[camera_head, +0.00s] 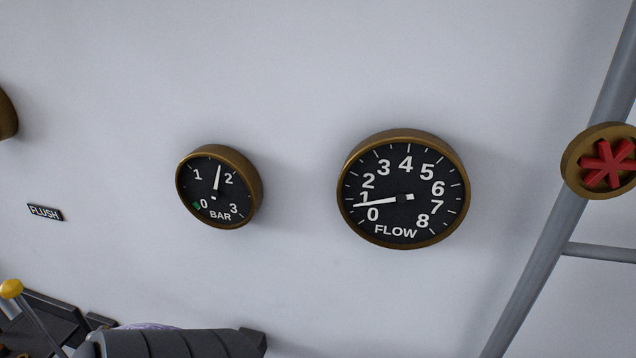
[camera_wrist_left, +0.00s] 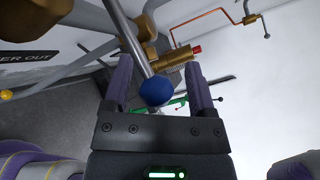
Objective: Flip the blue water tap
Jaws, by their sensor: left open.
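The blue tap shows in the left wrist view as a grey lever with a round blue knob (camera_wrist_left: 156,91) at its end. The lever runs from the top edge down to the knob. My left gripper (camera_wrist_left: 157,70) is open, with one finger on each side of the blue knob in the picture. I see no clear contact, and the depth between knob and fingers is hard to tell. The tap's base is out of the picture. The blue knob does not show in the head view, and neither does my right gripper.
A brass fitting with a red end (camera_wrist_left: 172,60) lies behind the lever, with a green lever (camera_wrist_left: 174,104) nearby. The head view shows a BAR gauge (camera_head: 219,187), a FLOW gauge (camera_head: 404,188), a red handwheel (camera_head: 606,163), a FLUSH label (camera_head: 45,212) and a yellow knob (camera_head: 11,288).

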